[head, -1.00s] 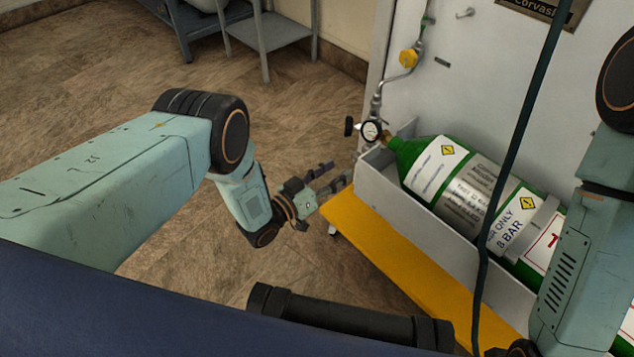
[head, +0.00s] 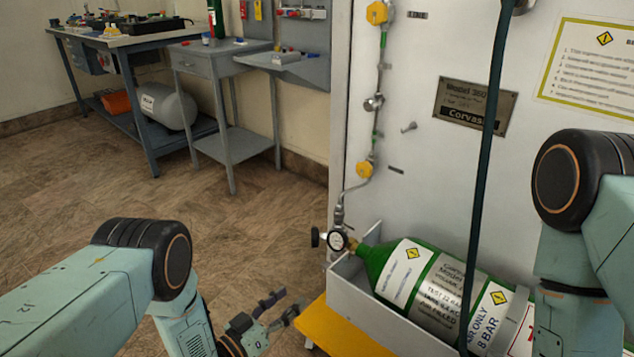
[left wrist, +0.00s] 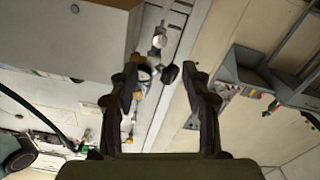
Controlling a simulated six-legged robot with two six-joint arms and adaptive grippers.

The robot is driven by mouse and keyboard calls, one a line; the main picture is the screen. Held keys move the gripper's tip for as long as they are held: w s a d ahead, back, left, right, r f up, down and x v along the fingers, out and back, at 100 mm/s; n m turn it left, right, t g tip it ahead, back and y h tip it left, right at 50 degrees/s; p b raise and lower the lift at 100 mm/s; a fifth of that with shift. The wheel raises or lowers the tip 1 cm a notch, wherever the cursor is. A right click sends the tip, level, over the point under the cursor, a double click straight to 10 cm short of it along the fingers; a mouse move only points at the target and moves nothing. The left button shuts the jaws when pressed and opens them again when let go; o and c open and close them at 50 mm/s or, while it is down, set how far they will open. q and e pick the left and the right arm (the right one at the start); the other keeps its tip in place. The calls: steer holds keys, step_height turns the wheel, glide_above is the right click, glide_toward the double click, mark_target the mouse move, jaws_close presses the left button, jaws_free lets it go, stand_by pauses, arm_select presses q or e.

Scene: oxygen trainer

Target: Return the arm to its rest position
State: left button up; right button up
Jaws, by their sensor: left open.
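My left gripper (head: 277,318) is in the lower middle of the head view, left of the cylinder cradle. Its fingers are apart and nothing is between them. In the left wrist view my left gripper (left wrist: 157,85) shows its two dark fingers spread wide and empty. My right arm comes in from the right in the head view, but its gripper is out of the frame.
A green oxygen cylinder (head: 416,287) lies in a grey cradle (head: 375,315) above a yellow step (head: 335,333). A gauge (head: 337,241) and valved piping run up the white panel (head: 420,60). Benches stand at the back left. The floor (head: 100,180) between is clear.

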arm_select(q)
steer(key=s+a+f+n+g+y, duration=0.1)
steer(key=s+a+f+g+y, duration=0.2)
steer(key=s+f, duration=0.3)
steer(key=s+a+f+n+g+y, duration=0.1)
steer(key=s+a+f+g+y, duration=0.15)
steer(key=s+f, duration=0.35)
steer(key=s+a+n+g+y, duration=0.1)
steer(key=s+a+g+y, duration=0.3)
steer(key=s, duration=0.6)
steer(key=s+a+r+n+g+y, duration=0.1)
steer(key=s+r+g, duration=0.25)
steer(key=s, duration=0.35)
steer(key=s+a+r+g, duration=0.15)
steer(key=s+r, duration=0.25)
steer(key=s, duration=0.4)
step_height(320, 180, up, 15)
steer(key=w+p, duration=0.2)
steer(key=p, duration=1.1)
steer(key=shift+w+d+f, duration=0.2)
steer(key=shift+w+d, duration=0.05)
steer(key=shift+d, duration=0.2)
